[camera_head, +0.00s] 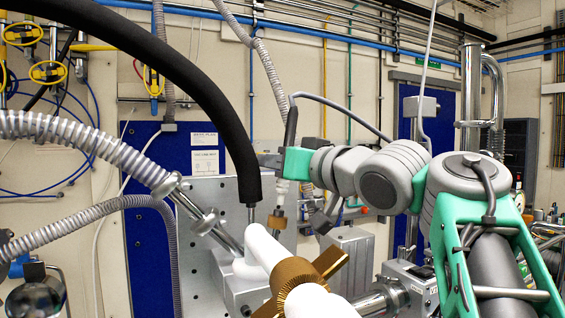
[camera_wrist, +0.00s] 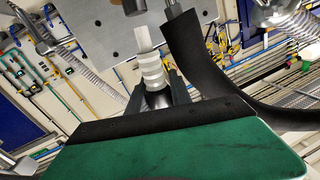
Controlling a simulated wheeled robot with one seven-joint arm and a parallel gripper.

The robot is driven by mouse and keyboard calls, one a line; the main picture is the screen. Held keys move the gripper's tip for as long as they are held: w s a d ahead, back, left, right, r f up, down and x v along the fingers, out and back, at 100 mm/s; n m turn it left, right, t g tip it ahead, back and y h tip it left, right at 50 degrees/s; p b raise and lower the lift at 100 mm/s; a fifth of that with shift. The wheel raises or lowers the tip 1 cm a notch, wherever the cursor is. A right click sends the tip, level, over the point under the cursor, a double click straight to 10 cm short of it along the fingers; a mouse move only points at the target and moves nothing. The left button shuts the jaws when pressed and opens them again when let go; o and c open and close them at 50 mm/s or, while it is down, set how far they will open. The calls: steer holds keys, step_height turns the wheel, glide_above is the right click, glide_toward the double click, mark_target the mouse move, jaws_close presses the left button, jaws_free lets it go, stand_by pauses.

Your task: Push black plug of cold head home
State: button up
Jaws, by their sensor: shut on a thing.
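My gripper (camera_wrist: 158,94) is shut on the black plug (camera_wrist: 158,101), whose dark body sits between the two fingers in the wrist view. A white ribbed section (camera_wrist: 151,70) with a narrower pale end sticks out beyond the fingers. That end points toward a dark round part (camera_wrist: 133,7) at the top edge; I cannot tell whether they touch. In the head view my gripper (camera_head: 272,161) is beside the cable, with the white section (camera_head: 282,188) below it, above a brass-coloured fitting (camera_head: 277,218). The fingers hide part of the plug. I cannot tell which part is the cold head.
A thick black hose (camera_head: 205,85) arches down left of my gripper; it is close on the right in the wrist view (camera_wrist: 205,65). A ribbed metal hose (camera_head: 85,135) lies further left. A white cylinder with a brass collar (camera_head: 295,280) stands in front. A metal plate (camera_head: 200,200) is behind.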

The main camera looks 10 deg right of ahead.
jaws_close()
steer(key=f+b, duration=0.2)
steer(key=f, duration=0.1)
steer(key=shift+a+b, duration=0.2)
steer(key=shift+b, duration=0.2)
steer(key=o, duration=0.8)
jaws_free()
steer(key=shift+s, duration=0.1)
steer(key=v, duration=0.7)
steer(key=shift+s+d+b, duration=0.15)
steer(key=shift+s+b, duration=0.25)
